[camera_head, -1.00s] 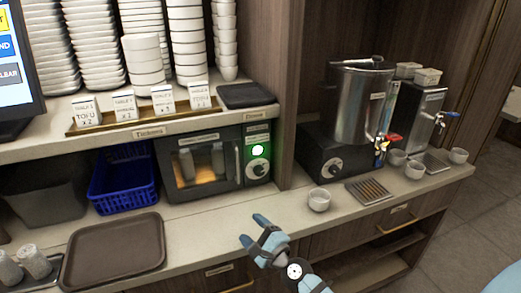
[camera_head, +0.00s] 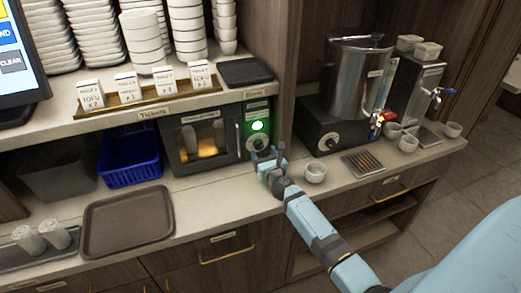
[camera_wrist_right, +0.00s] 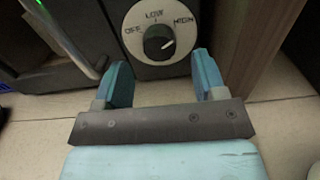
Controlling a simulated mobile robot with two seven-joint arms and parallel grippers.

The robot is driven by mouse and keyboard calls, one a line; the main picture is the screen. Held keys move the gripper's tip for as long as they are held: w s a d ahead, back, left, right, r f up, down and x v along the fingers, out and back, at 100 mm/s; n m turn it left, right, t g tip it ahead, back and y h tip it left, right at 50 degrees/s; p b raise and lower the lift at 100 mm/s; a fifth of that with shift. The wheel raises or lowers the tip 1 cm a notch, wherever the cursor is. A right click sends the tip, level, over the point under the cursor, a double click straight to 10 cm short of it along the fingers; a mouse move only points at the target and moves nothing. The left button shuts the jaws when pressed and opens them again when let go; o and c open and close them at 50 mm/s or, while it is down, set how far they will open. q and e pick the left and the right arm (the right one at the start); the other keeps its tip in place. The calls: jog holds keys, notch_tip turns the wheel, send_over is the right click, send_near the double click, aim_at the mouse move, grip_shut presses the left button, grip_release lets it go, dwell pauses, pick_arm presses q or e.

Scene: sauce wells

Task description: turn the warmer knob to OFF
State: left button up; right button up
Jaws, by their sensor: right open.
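The warmer (camera_head: 205,142) is a dark cabinet with a lit glass door under the shelf. A green light (camera_head: 257,126) glows on its right panel. Its black knob (camera_wrist_right: 159,43) sits on a white dial (camera_wrist_right: 135,50) marked OFF, LOW and HIGH. The knob's white mark points right, towards HIGH. My right gripper (camera_head: 268,158) is just in front of the panel and partly hides the dial in the head view. In the right wrist view, its open blue fingers (camera_wrist_right: 160,82) are below the knob, one to each side, not touching it. My left gripper is not in view.
A wooden upright (camera_wrist_right: 262,45) stands close right of the warmer. The warmer's door handle (camera_wrist_right: 82,50) is to the left. A white cup (camera_head: 315,172) is on the counter right of my gripper. A brown tray (camera_head: 128,221) lies at left.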

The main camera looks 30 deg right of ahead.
aim_at(260, 147)
jog(key=shift+x, duration=1.7)
jog(key=c, duration=0.9)
